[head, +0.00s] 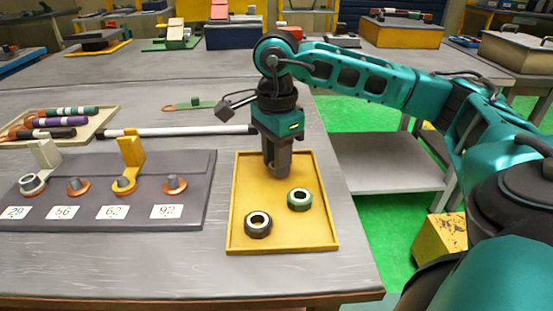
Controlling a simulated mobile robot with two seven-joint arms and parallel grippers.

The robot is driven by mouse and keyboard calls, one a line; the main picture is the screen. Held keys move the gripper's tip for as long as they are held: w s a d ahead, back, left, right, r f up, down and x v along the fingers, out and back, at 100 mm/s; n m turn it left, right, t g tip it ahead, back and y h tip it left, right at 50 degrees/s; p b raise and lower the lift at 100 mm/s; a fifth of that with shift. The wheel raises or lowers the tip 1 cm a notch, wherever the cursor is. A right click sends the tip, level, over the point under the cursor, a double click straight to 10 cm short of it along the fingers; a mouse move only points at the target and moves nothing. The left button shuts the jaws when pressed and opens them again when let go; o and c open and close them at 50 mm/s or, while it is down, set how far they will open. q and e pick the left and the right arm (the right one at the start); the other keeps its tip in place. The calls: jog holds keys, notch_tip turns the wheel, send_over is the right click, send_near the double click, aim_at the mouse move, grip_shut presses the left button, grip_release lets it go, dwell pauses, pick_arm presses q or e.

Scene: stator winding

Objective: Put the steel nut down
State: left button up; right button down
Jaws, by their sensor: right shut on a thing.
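My right gripper (277,172) points straight down over the back part of the yellow tray (239,205). Its fingers are shut on a small grey thing, the steel nut, which is mostly hidden between the fingertips. The fingertips are low, close to the tray floor; I cannot tell if the nut touches it. A green nut (299,200) lies right of the middle. My left gripper is not in view.
Left of the tray is a grey terminal board (110,200) with posts labelled 29, 56, 62 and 92; a beige lug (45,153) and a yellow lug (132,150) stand on it. A white rod (185,131) lies behind. The tray's front right is bare.

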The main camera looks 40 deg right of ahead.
jog(key=shift+r, duration=0.1)
jog(key=c, duration=0.8)
grip_release()
jog(key=shift+r, duration=0.2)
notch_tip(320, 180, up, 12)
jog(key=p, duration=0.3)
jog(key=shift+f+p, duration=0.15)
jog(key=shift+p, duration=0.15)
jog(key=shift+s+f, duration=0.1)
